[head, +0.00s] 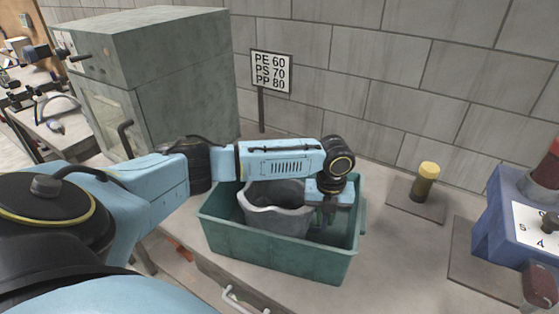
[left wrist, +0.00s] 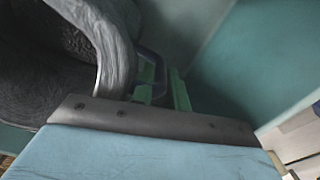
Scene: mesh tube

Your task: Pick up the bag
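A grey bag (head: 272,218) with a pale, wavy open rim stands inside a teal crate (head: 270,252), left of the crate's middle. In the left wrist view the bag's thick grey rim (left wrist: 113,50) and dark inside fill the upper left. My left gripper (head: 326,216) points down into the crate at the bag's right side. Its greenish fingers (left wrist: 165,88) show in the left wrist view just right of the rim. Whether they are parted or touch the bag is unclear. My right gripper is not in view.
The crate walls enclose the bag and my left gripper. A grey-green cabinet (head: 185,85) stands behind left, and a sign on a post (head: 271,72) behind. A yellow-topped cylinder (head: 425,182) and a blue device (head: 505,225) are on the right.

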